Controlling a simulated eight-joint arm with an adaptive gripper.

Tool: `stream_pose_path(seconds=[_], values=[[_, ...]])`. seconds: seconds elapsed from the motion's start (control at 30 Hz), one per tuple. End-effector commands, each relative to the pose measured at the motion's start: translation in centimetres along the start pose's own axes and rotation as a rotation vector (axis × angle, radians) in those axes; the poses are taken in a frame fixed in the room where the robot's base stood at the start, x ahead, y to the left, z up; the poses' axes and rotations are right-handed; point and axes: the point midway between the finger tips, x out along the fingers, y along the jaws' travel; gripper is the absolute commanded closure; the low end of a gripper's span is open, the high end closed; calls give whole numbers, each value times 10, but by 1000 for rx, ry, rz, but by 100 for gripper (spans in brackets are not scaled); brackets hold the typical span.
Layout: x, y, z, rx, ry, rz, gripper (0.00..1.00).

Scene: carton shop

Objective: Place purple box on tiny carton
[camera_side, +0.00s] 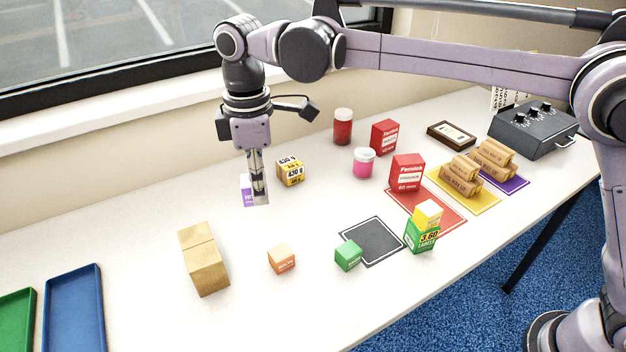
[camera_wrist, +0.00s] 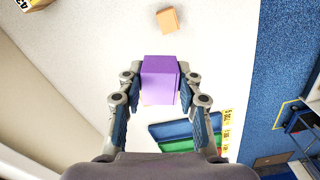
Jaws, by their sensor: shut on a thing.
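My gripper (camera_side: 258,188) is shut on the purple box (camera_side: 246,190), which is partly hidden behind the fingers in the side view. In the wrist view the purple box (camera_wrist: 160,78) sits between both fingers, apparently raised above the table. A plain brown carton (camera_side: 208,268) with a seam across its top stands on the table, nearer the side camera than my gripper. A small peach-orange box (camera_side: 281,259) stands to its right, and also shows in the wrist view (camera_wrist: 167,20). I cannot read which one is the tiny carton.
A green box (camera_side: 348,255) sits by the dark mat (camera_side: 372,241). Blue (camera_side: 75,310) and green (camera_side: 16,320) trays lie at the left.

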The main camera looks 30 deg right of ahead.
Motion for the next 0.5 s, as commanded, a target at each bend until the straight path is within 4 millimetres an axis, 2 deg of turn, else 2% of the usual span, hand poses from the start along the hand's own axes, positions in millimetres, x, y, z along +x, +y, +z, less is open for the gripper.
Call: stream_pose_path(seconds=[0.1,0.27,0.37,0.5], values=[[-11,15,-6,41,0,0,98],[-18,23,-11,68,0,0,98],[-14,20,-19,72,0,0,98],[1,7,-41,70,0,0,98]])
